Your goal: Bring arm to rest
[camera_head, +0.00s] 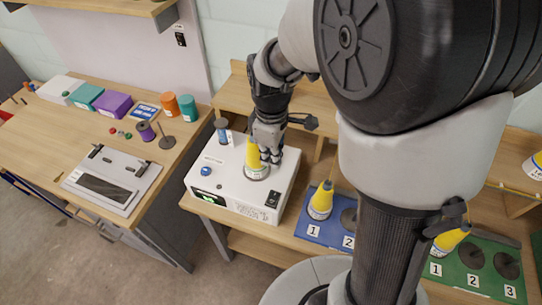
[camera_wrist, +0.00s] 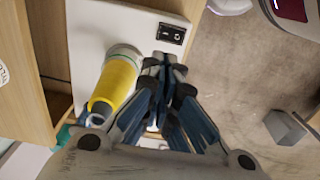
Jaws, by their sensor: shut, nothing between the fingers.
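My arm reaches down over a white machine box (camera_head: 232,196). The cone stands upright on the box top. In the wrist view my gripper (camera_wrist: 166,68) is shut, its fingertips together with nothing between them. There the yellow cone (camera_wrist: 115,85) is just left of the fingers, and I cannot tell whether they touch it. A black switch (camera_wrist: 171,36) on the white box is beyond the fingertips.
A blue mat (camera_head: 320,237) with a yellow cone (camera_head: 321,200) and a green mat (camera_head: 470,285) with another cone (camera_head: 448,240) lie to the right. A wooden bench (camera_head: 50,140) at left holds boxes, spools and a grey plate (camera_head: 112,180). Grey floor (camera_head: 90,250) is clear in front.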

